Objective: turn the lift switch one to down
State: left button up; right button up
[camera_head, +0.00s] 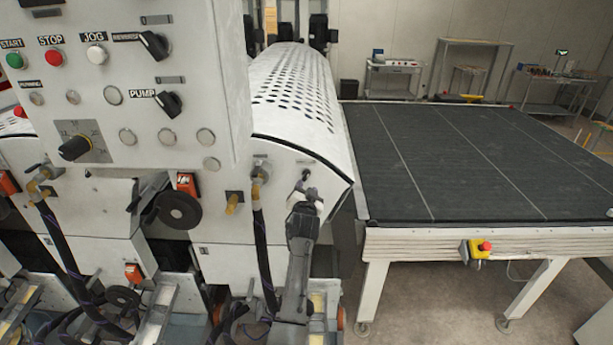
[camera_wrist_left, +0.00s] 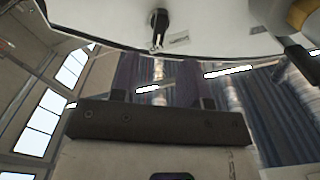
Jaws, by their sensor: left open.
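The lift switch (camera_head: 306,176) is a small dark knob on the white side cover at the lower right end of the machine. In the left wrist view it shows as a black switch (camera_wrist_left: 158,20) on the white panel, with a small label beside it. My left gripper (camera_head: 304,200) is just below the switch and partly overlaps it in the head view. In the left wrist view my left gripper (camera_wrist_left: 163,99) shows two short, dark fingers set apart, with nothing between them. The switch lies beyond the fingers. My right gripper is not in view.
A control panel (camera_head: 130,118) with buttons and knobs stands at the upper left. A brass valve with a black hose (camera_head: 262,235) runs left of my arm. The dark conveyor table (camera_head: 450,165) with a red emergency button (camera_head: 484,246) is to the right.

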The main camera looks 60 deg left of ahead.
aim_at(307, 177)
pick_arm(q)
jog(key=shift+x, duration=3.55)
jog(key=shift+w, duration=0.1)
jog(key=shift+c, duration=0.4)
grip_shut()
